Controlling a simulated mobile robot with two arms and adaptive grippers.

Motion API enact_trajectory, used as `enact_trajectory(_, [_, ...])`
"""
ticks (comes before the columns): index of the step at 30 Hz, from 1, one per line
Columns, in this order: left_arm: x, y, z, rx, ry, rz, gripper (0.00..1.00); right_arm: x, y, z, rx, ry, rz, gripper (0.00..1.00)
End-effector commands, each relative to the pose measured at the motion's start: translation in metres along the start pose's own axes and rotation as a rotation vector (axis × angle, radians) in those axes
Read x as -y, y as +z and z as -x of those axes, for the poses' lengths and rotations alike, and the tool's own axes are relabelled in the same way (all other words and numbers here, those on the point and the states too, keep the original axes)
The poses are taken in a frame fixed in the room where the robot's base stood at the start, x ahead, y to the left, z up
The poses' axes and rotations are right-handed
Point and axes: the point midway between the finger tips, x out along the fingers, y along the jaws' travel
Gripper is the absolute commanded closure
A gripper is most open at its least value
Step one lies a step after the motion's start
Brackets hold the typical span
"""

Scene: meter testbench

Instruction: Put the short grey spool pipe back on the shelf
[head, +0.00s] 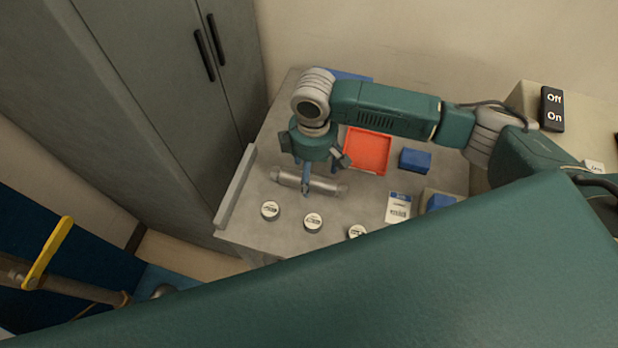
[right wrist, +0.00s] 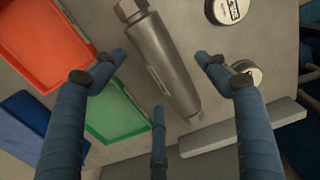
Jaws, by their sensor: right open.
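The short grey spool pipe (head: 328,186) lies on the grey bench in the head view. It also shows in the right wrist view, where its grey metal body (right wrist: 163,62) runs diagonally with a hex-like fitting at its upper end. My right gripper (head: 315,177) points down over the pipe, with one finger in front of its middle. In the right wrist view my right gripper (right wrist: 148,80) is open, its fingers spread to both sides of the pipe. Whether any finger touches it I cannot tell. My left gripper is not in view. I cannot identify the shelf.
Several round gauges (head: 313,222) stand along the bench front. An orange tray (head: 367,151), a blue box (head: 415,160) and a label card (head: 398,207) are to the right. A green tray (right wrist: 115,110) shows in the wrist view. A raised ledge (head: 236,189) edges the bench's left side.

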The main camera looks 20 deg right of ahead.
Motion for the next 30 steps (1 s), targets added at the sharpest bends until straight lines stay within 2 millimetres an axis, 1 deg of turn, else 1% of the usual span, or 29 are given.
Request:
enact_trajectory(1, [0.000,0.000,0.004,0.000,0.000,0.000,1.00,0.001,0.000,-0.006,0.002,-0.002,-0.001,0.26])
enact_trajectory(3, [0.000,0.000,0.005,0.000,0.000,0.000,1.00,0.001,0.000,-0.014,0.001,-0.001,-0.001,0.26])
enact_trajectory(6, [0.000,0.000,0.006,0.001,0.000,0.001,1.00,0.000,0.000,-0.021,0.000,0.001,0.000,0.26])
enact_trajectory(13, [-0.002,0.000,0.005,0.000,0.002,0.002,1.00,0.000,-0.001,-0.023,-0.002,0.001,0.001,0.26])
enact_trajectory(14, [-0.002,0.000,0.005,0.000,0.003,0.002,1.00,0.000,0.000,-0.023,-0.001,0.001,0.001,0.32])
enact_trajectory(15, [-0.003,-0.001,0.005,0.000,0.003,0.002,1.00,0.000,0.000,-0.023,-0.001,0.001,0.000,0.40])
enact_trajectory(17, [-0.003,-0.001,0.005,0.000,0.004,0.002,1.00,0.000,0.000,-0.023,-0.001,0.001,0.000,0.52])
enact_trajectory(18, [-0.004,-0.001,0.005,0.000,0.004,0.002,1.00,0.000,0.000,-0.022,-0.001,0.001,0.000,0.60])
enact_trajectory(20, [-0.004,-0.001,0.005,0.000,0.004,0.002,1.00,0.000,0.000,-0.022,-0.001,0.001,0.000,0.72])
enact_trajectory(21, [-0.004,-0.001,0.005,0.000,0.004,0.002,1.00,0.000,0.000,-0.022,-0.001,0.001,0.000,0.80])
enact_trajectory(23, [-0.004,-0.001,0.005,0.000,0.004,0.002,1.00,0.000,0.000,-0.022,-0.001,0.001,0.000,0.92])
enact_trajectory(24, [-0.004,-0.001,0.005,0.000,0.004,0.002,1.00,-0.001,-0.001,-0.021,-0.004,0.002,0.000,1.00])
enact_trajectory(30, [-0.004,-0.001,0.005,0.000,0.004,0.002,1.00,-0.001,-0.001,-0.021,-0.004,0.003,0.000,1.00])
